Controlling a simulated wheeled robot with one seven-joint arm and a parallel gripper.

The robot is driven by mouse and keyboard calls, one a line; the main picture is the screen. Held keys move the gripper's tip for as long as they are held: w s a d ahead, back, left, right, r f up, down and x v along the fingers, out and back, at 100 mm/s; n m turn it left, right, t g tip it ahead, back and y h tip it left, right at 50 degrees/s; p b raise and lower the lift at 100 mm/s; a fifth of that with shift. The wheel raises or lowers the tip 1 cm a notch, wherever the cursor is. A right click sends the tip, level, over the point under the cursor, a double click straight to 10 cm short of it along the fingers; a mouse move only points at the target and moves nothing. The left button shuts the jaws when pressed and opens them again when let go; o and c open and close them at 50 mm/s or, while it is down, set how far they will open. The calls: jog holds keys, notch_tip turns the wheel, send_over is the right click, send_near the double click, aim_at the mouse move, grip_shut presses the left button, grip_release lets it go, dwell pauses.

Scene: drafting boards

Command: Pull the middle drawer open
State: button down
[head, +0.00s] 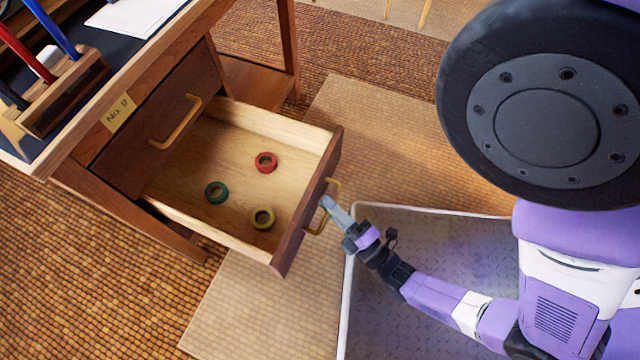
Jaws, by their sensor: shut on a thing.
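A drawer (290,215) stands pulled out from the wooden desk, below a closed drawer (150,125). Its pale inside is visible. The fingers cover part of the handle. Whether another drawer lies below the open one, I cannot tell.
The closed drawer above has its own brass handle (176,122) and a label (118,112). A wooden holder (62,95) with coloured tools and white paper (130,14) are on the desk top. A pale mat (245,300) lies on the woven floor.

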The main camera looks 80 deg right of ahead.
jog(key=shift+s+f, duration=0.1)
jog(key=c, duration=1.8)
grip_release()
jog(key=v, duration=0.8)
